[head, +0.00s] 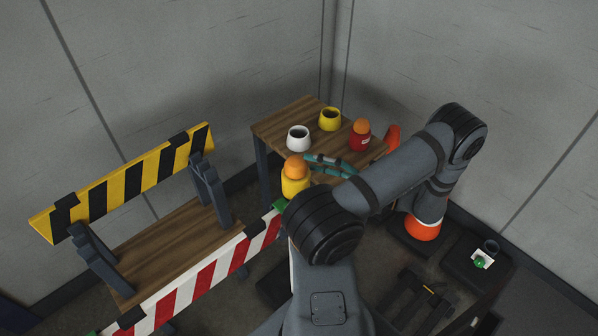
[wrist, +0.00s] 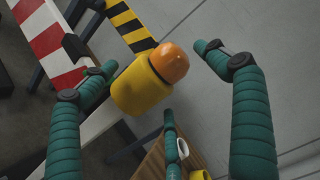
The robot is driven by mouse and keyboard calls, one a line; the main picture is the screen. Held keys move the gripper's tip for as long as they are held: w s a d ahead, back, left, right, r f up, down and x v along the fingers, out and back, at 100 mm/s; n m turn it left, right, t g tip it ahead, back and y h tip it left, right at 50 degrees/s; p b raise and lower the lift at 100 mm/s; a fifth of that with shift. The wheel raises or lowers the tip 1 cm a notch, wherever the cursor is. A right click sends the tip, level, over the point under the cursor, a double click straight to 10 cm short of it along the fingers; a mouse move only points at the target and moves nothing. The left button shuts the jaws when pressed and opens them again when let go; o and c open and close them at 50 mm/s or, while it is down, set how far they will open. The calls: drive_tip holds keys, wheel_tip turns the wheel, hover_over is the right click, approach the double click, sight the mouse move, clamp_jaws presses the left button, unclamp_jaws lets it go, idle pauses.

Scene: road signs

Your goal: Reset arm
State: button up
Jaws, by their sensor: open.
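My gripper (head: 310,165) shows in the head view as teal fingers over the front left part of the wooden table (head: 272,128). It is open. A yellow jar with a rounded orange top (head: 295,185) is close by the fingertips, near the table's front left corner. In the wrist view the yellow jar (wrist: 140,90) appears between the spread teal fingers of my gripper (wrist: 154,60), with a gap to the right finger. Whether the left finger touches it I cannot tell. What the jar rests on is hidden.
On the table stand a white cup (head: 298,139), a yellow cup (head: 330,120) and a red jar with an orange top (head: 360,140). A striped barrier (head: 125,185) with a wooden shelf (head: 170,245) stands left. Grey walls close off the back.

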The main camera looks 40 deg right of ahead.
sight(297, 172)
drive_tip(key=v, duration=0.8)
drive_tip(key=x, duration=1.2)
drive_tip(key=shift+r, duration=0.2)
drive_tip(key=shift+s, duration=0.1)
